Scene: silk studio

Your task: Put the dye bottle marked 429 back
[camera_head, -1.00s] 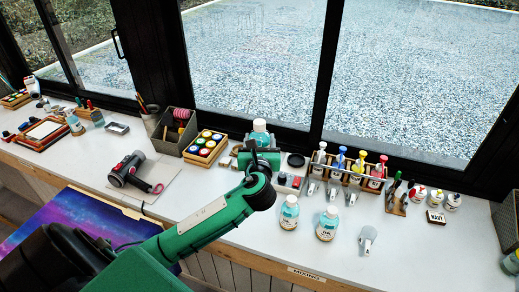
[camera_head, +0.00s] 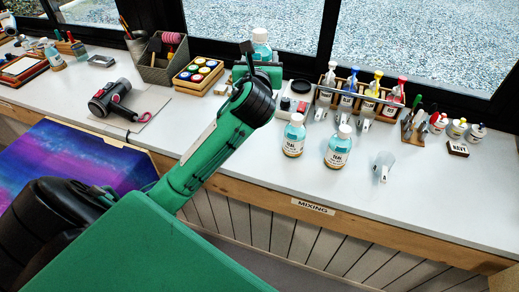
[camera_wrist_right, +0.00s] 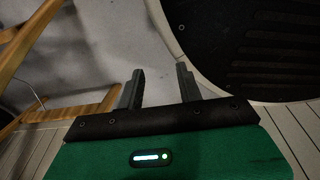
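My left gripper (camera_head: 258,72) is at the back of the bench, beyond the end of my green arm. A clear bottle with pale blue dye and a white cap (camera_head: 261,48) shows upright just above and behind it and appears held in it. The fingers and the bottle's label are hidden, so I cannot read its number. Two similar bottles, a left one (camera_head: 294,136) and a right one (camera_head: 338,148), stand at the front of the bench; their labels are too small to read surely. My right gripper (camera_wrist_right: 160,78) is open and empty in the right wrist view, above the floor.
A wooden rack (camera_head: 352,96) with several coloured-top bottles stands right of my left gripper. A paint box (camera_head: 198,76) and a grey bin (camera_head: 160,62) stand left. A small scoop marked A (camera_head: 383,164) is at the right. The bench's front right (camera_head: 435,195) is clear.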

